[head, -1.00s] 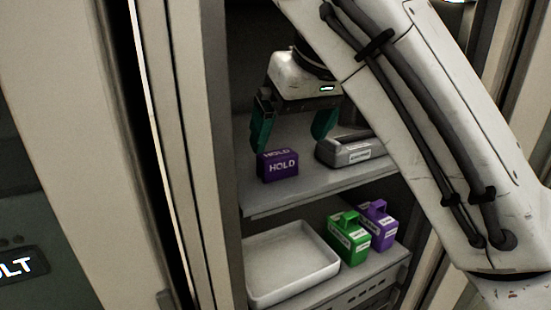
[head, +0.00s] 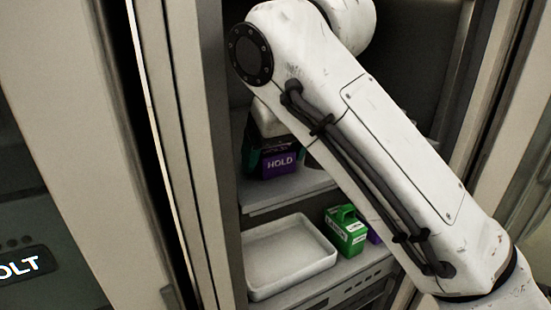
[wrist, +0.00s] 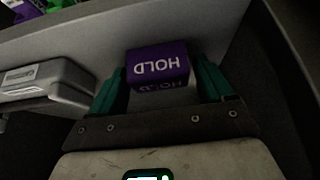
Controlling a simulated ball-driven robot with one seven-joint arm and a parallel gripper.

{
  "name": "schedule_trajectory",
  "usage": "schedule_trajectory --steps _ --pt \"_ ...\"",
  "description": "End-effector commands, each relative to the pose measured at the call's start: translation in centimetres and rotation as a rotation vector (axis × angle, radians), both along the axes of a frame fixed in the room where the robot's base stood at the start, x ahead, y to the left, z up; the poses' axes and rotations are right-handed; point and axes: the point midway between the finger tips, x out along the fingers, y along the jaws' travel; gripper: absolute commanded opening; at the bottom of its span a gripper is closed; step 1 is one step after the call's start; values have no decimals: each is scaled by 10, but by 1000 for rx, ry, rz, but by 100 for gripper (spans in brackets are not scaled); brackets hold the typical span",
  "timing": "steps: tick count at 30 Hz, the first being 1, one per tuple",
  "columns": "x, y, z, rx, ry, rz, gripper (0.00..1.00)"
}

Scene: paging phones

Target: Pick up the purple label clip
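A purple block labelled HOLD (head: 281,163) stands on the upper shelf, apparently the label clip. It also shows in the wrist view (wrist: 157,64), between my fingers. My gripper (wrist: 161,72) has one teal finger on each side of the block and looks open, with small gaps at the sides. A second purple item with a handle (head: 374,234) is on the lower shelf, mostly hidden behind my arm.
A green labelled block with a handle (head: 346,233) stands beside the second purple item. A white tray (head: 289,291) is on the lower shelf at left. A grey phone-like device (wrist: 58,82) lies near my gripper on the upper shelf. Cabinet walls flank both sides.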

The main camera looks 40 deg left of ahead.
Motion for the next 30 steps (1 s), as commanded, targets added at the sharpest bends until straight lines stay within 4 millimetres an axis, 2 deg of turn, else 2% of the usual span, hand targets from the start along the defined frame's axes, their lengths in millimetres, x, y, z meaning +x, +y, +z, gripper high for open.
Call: schedule_trajectory --steps 1,13,23,30 --pt "0 0 0 0 0 0 75" --pt "0 0 0 0 0 0 38" --pt "0 0 3 1 0 0 38" --pt "0 1 22 2 -2 0 38"
